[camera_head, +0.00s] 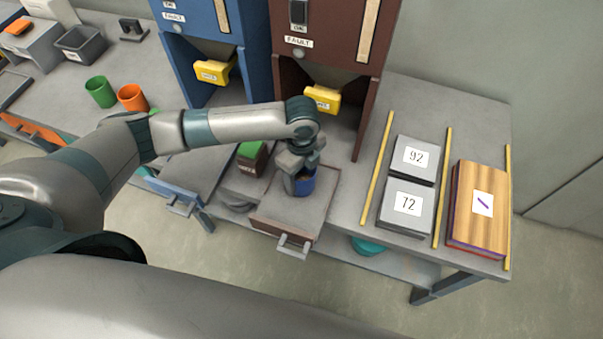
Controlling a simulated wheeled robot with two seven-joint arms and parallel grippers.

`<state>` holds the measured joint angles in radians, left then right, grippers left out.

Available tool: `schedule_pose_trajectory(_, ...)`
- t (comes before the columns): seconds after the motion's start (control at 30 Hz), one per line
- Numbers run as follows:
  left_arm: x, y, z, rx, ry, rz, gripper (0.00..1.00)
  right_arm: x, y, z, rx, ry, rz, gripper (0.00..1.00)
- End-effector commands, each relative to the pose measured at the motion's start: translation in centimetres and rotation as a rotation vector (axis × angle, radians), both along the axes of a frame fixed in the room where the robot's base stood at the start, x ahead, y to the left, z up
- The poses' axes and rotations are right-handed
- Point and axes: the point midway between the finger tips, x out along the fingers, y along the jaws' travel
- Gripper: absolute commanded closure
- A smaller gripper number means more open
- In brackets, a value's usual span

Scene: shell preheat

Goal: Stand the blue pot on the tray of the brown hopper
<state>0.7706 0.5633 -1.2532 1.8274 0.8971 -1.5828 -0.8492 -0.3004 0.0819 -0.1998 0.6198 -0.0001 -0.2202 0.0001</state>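The blue pot (306,184) is upright over the pulled-out tray (285,213) of the brown hopper (333,40), towards the tray's back right. My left gripper (298,180) reaches down onto it from above, with its fingers at the pot's rim and side. It looks shut on the pot, though the fingers and wrist hide much of the pot. I cannot tell whether the pot's base touches the tray. My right gripper is not in view.
The blue hopper (208,45) stands left, its tray (184,185) in front. A green-topped box (251,157) sits between the trays. Grey blocks (407,205) and a wooden-topped stack (481,220) lie right, between yellow strips. Green (100,92) and orange cups (132,98) stand left.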

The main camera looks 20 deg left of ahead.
Motion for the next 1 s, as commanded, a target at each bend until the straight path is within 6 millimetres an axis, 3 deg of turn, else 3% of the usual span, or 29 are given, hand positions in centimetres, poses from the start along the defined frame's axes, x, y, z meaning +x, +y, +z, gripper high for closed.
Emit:
schedule_pose_trajectory(0.37,0.0,0.0,-0.3,0.000,-0.001,0.000,0.71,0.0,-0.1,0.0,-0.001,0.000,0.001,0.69)
schedule_pose_trajectory(0.4,0.0,0.0,-0.3,0.000,-0.001,-0.001,0.36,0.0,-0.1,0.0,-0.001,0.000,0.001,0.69)
schedule_pose_trajectory(0.47,0.0,0.0,-0.3,0.000,-0.001,0.000,0.24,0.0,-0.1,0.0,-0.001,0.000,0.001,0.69)
schedule_pose_trajectory(0.8,0.0,0.0,-0.2,0.000,-0.001,0.000,0.24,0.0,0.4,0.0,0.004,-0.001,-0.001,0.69)
schedule_pose_trajectory(1.0,0.1,0.0,0.9,-0.001,-0.002,0.000,0.24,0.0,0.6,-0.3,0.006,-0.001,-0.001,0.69)
